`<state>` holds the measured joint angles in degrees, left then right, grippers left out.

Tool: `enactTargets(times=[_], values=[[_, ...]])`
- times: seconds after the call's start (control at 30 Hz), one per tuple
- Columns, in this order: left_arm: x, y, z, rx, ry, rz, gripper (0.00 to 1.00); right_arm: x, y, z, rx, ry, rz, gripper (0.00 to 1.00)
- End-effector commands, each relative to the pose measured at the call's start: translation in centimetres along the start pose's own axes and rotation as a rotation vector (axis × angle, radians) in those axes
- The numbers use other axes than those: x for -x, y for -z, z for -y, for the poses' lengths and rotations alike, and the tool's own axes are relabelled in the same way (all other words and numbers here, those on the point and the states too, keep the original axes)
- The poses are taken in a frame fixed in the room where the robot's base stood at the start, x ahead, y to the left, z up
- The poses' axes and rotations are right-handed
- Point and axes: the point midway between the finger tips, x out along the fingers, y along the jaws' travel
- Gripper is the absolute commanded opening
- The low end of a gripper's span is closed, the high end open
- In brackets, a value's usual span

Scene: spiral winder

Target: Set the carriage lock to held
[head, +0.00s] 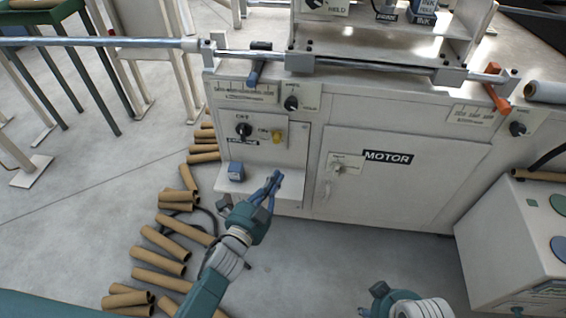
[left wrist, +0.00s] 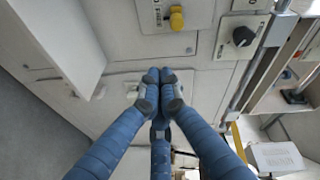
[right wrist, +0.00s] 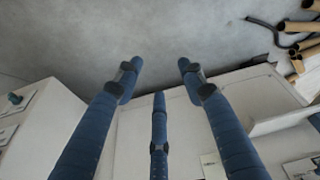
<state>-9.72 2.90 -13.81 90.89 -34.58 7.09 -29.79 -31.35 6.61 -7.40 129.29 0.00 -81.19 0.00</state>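I cannot tell for sure which control is the carriage lock; its label is too small to read. A blue-gripped lever (head: 255,68) and an orange lever (head: 497,95) sit at the rail. My left gripper (head: 274,184) is shut and empty, in front of the low shelf; the yellow knob (left wrist: 177,18) shows beyond its tips. My right gripper (right wrist: 159,68) is open and empty, low over the floor.
Several cardboard tubes (head: 165,242) lie on the floor at left. A white cabinet (head: 520,240) stands at right. The steel rail (head: 370,65) crosses the winder's front. Floor before the motor door is clear.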

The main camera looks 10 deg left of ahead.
Motion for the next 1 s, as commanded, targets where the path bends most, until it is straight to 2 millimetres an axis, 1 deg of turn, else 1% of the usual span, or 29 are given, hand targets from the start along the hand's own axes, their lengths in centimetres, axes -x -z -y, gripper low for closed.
enactTargets(times=[0.03, 0.1, 0.2, 0.3, 0.43, 0.73, 0.87, 1.0], values=[[-0.4, 0.3, -0.1, -0.034, 0.036, -0.027, 0.00, -0.5, -0.3, 0.0, 0.000, -0.001, -0.011, 0.40], [-0.7, 1.2, 1.1, -0.079, 0.076, -0.056, 0.00, 0.3, -0.4, -0.1, -0.001, -0.003, -0.017, 0.40], [-0.8, 2.1, 2.4, -0.124, 0.115, -0.082, 0.00, 1.2, -0.5, -0.1, -0.002, -0.004, -0.022, 0.40], [-0.9, 2.7, 3.1, -0.145, 0.135, -0.095, 0.00, 1.8, -0.6, -0.1, -0.002, -0.004, -0.025, 0.40], [-0.8, 2.9, 3.4, -0.151, 0.139, -0.098, 0.00, 2.1, -0.6, -0.1, -0.003, -0.004, -0.024, 0.40], [-1.1, 2.9, 3.4, -0.149, 0.138, -0.097, 0.00, 2.1, -0.5, -0.1, -0.003, -0.004, -0.025, 0.40], [-2.5, 3.0, 3.6, -0.150, 0.139, -0.097, 0.00, 2.2, -0.6, -0.1, -0.003, -0.004, -0.027, 0.40], [-5.1, 3.3, 3.9, -0.150, 0.140, -0.098, 0.00, 2.1, -0.7, -0.1, -0.003, -0.005, -0.028, 0.40]])
